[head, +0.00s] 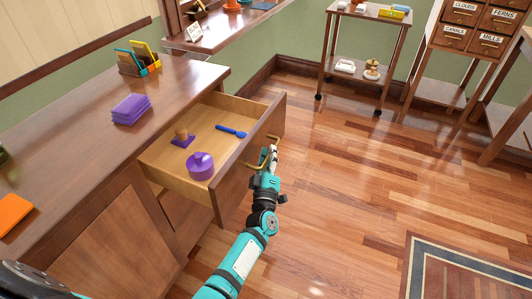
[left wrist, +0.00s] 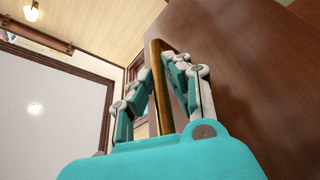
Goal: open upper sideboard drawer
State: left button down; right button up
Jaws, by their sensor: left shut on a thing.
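The upper sideboard drawer (head: 245,152) stands pulled out from the wooden sideboard (head: 85,125), with its inside in view. Inside lie a blue spoon-like thing (head: 231,131), a purple lidded pot (head: 200,166) and a stamp-like thing with a purple base (head: 182,138). My left gripper (head: 268,157) is at the drawer's front, shut on the brass handle (head: 262,151). In the left wrist view the handle (left wrist: 156,85) runs between the fingers (left wrist: 160,90), beside the drawer's wooden front (left wrist: 235,70). My right gripper is not in view.
On the sideboard top are a purple stack (head: 131,108), an orange flat thing (head: 13,212) and a holder with colored cards (head: 138,60). A trolley (head: 365,50) and a cabinet with labeled drawers (head: 472,28) stand at the back. The wooden floor (head: 360,170) right of the drawer is clear.

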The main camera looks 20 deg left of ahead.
pick_arm(q)
jog(key=c, duration=1.6)
grip_release()
jog(key=shift+s, duration=0.1)
jog(key=v, duration=1.2)
